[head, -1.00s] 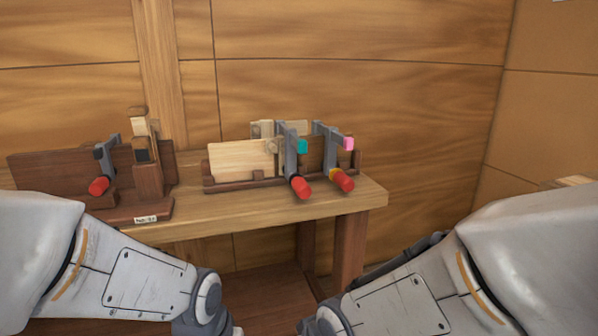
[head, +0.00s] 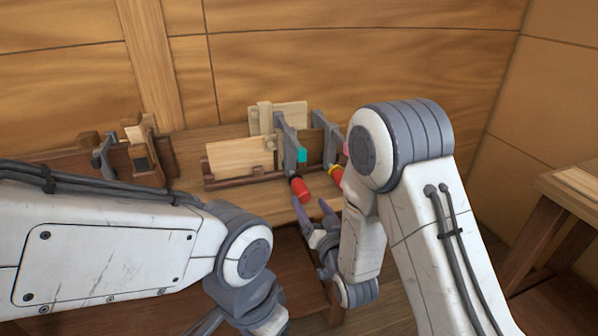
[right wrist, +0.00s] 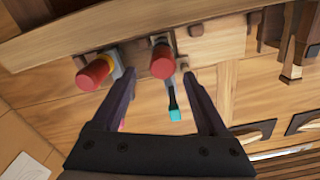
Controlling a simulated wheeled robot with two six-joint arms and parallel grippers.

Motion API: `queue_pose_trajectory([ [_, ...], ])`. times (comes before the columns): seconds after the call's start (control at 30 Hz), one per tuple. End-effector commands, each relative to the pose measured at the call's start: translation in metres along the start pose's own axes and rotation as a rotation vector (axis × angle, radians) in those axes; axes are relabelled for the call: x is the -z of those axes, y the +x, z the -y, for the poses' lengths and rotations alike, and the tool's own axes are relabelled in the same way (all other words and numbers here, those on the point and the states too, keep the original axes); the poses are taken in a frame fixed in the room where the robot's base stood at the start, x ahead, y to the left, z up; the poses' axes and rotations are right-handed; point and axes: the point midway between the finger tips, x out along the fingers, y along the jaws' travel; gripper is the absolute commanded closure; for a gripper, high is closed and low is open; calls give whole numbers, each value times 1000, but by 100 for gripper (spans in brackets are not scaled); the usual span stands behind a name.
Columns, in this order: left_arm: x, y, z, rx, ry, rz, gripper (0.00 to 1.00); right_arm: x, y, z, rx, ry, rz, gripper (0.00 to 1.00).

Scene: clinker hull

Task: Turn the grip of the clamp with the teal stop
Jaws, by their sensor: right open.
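The clamp with the teal stop (head: 302,155) is mounted at the wooden rack, its grey bar (head: 281,132) rising behind. Its red grip (head: 301,189) with a dark collar points toward me. My right gripper (head: 310,203) is open and empty, its fingertips just in front of and below this grip. In the right wrist view the red grip (right wrist: 163,63) shows between and just beyond the fingertips, without visible contact. The teal stop (right wrist: 175,114) is also between the fingers there. My left gripper is partly in view at the bottom edge; its jaws cannot be made out.
A second clamp's red grip (head: 336,176) with a yellow collar is close on the right; it also shows in the right wrist view (right wrist: 93,73). Its pink stop is mostly hidden by my arm. A wooden fixture (head: 146,172) stands left. Another table (head: 575,182) is at right.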

Motion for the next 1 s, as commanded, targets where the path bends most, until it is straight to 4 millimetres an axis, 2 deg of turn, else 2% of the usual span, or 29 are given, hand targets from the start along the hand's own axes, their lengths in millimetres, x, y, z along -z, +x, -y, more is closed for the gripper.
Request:
queue_pose_trajectory([
  [0.17, 0, -5, 0, 0, 0, 0, 24, 1, 25, 4, 6, 0, -3, 24],
  [0.4, 1, -12, -1, 0, -1, -1, 24, 0, 71, 4, 6, 0, -1, 24],
  [0.53, 1, -15, -1, 0, -1, -1, 24, 0, 89, 4, 5, 0, -1, 24],
  [0.7, 1, -16, -1, 0, -1, -1, 24, 0, 100, 2, 3, -1, 0, 24],
  [0.97, 1, -16, -1, 0, -1, -1, 24, 0, 102, 1, 2, -1, 0, 24],
  [1.0, 1, -16, -1, 0, -1, -1, 24, 0, 102, 1, 2, -1, 0, 27],
])
